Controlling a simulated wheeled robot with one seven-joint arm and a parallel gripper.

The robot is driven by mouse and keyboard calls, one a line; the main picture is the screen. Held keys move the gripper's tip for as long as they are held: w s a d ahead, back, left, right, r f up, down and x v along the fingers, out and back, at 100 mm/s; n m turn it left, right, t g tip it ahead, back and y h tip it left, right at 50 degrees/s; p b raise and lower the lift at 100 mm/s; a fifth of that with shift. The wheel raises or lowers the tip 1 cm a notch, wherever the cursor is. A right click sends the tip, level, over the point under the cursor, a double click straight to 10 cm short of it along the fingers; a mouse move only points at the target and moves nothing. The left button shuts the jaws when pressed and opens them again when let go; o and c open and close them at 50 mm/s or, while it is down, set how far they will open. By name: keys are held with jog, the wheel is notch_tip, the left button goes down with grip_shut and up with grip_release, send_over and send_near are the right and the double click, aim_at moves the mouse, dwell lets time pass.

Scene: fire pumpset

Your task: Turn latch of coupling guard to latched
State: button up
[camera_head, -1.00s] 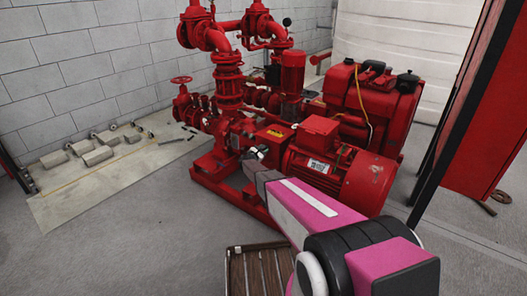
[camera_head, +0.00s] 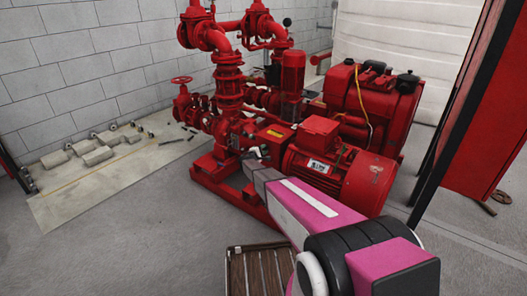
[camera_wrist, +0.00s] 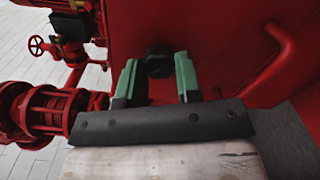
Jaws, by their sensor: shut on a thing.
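The coupling guard is the red box (camera_head: 274,133) with a yellow label, between the pump and the red motor in the head view. In the wrist view its flat red face (camera_wrist: 215,60) fills the middle. A dark round latch knob (camera_wrist: 158,62) stands on that face. My gripper (camera_wrist: 157,72) has its two green fingers on either side of the knob, shut on it. In the head view my gripper (camera_head: 252,153) reaches the guard's near side, and the latch is hidden there. I cannot tell the latch's turned position.
The red motor (camera_head: 325,160) stands close right of my arm. Red pump piping (camera_head: 228,85) rises behind. A red bar (camera_wrist: 270,65) runs beside the guard face in the wrist view. A slatted wooden pallet (camera_head: 258,272) lies on the floor in front. Open floor (camera_head: 130,240) is at left.

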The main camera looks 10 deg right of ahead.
jog(key=m, duration=0.4)
jog(key=shift+m, duration=2.5)
jog(key=o, duration=0.9)
jog(key=shift+r, duration=0.1)
jog(key=v, duration=1.1)
jog(key=shift+d, duration=0.1)
